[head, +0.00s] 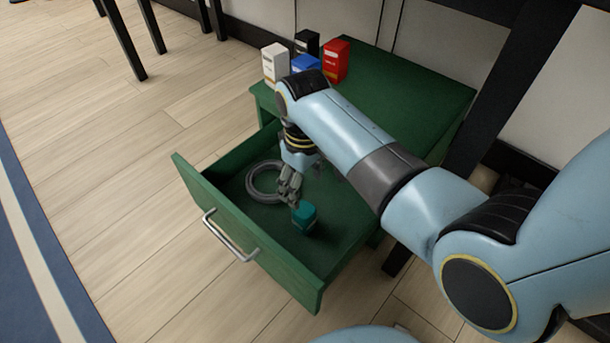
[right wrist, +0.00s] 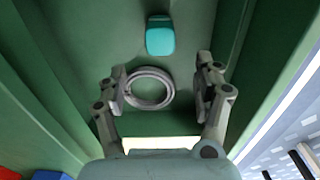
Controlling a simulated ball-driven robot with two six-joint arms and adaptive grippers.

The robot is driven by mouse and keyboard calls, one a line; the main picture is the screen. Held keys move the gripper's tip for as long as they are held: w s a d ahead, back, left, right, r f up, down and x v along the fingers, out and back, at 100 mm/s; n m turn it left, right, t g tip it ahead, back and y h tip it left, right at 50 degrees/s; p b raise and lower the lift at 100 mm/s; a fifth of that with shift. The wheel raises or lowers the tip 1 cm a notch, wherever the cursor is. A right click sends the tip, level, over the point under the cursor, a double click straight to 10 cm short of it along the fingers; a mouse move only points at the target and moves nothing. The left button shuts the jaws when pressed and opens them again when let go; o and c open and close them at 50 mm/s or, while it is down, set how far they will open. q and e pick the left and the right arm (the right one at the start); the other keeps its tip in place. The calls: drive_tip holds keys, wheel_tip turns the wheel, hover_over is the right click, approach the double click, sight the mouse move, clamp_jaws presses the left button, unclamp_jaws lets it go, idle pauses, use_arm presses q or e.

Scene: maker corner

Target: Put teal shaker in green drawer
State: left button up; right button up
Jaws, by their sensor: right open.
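The teal shaker (head: 304,216) is inside the open green drawer (head: 235,226), apparently on its floor towards the right part. In the right wrist view the teal shaker (right wrist: 160,36) shows beyond the fingertips, clear of both. My right gripper (head: 290,188) reaches down into the drawer, just behind the shaker in the head view. In the right wrist view the right gripper (right wrist: 161,70) has its fingers wide apart with nothing held between them. My left gripper is not in view.
A grey ring (head: 263,182) lies on the drawer floor beside the gripper. White (head: 275,62), blue (head: 305,65), black (head: 306,42) and red (head: 336,61) boxes stand on the green cabinet top (head: 405,92). The drawer front has a metal handle (head: 230,236). Floor left of it is clear.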

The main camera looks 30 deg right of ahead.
drive_tip(key=shift+s, duration=0.1)
drive_tip(key=s+d+m+t, duration=0.1)
drive_tip(key=s+d, duration=0.2)
drive_tip(key=s, duration=0.5)
drive_tip(key=s+d+r+m+t, duration=0.1)
drive_tip(key=s+d+r+t, duration=0.1)
drive_tip(key=s+r, duration=1)
drive_tip(key=shift+s+m+t, duration=0.4)
drive_tip(key=shift+s+t, duration=0.4)
drive_tip(key=shift+d, duration=0.1)
